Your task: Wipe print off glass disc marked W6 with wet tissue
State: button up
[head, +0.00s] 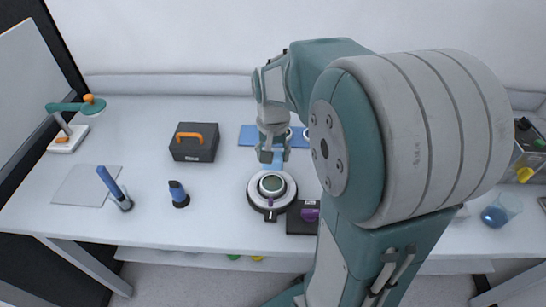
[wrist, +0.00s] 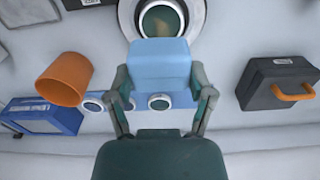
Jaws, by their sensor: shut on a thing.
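My gripper (head: 272,153) is shut on a light blue folded pad (wrist: 160,62), apparently the tissue; its fingers (wrist: 160,78) flank it in the wrist view. The pad also shows in the head view (head: 271,162), just behind a round instrument (head: 256,201) with a greenish glass disc (head: 271,184) in its centre. The disc shows too at the top of the wrist view (wrist: 161,20). A blue mat (head: 247,136) lies behind, with small round discs (wrist: 92,104) and (wrist: 159,102) on it. I cannot read any W6 mark or see a print.
A black case with an orange handle (head: 194,146) stands left of the mat. An orange cup (wrist: 66,80) and blue box (wrist: 40,116) show in the wrist view. My arm hides the right middle.

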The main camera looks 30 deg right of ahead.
aim_at(272, 181)
jog(key=shift+w+a, duration=0.15)
jog(key=shift+w, duration=0.2)
jog(key=shift+d+f, duration=0.35)
jog(key=shift+f, duration=0.35)
jog(key=shift+d+f, duration=0.3)
jog(key=shift+f, duration=0.4)
jog(key=shift+a+f, duration=0.35)
jog(key=shift+f, duration=0.55)
jog(key=shift+a+f, duration=0.35)
jog(key=shift+f, duration=0.7)
jog(key=shift+d+f, duration=0.15)
jog(key=shift+d, duration=0.35)
jog(key=shift+a, duration=0.3)
jog(key=shift+d+f, duration=0.15)
jog(key=shift+f, duration=0.05)
jog(key=shift+f, duration=0.3)
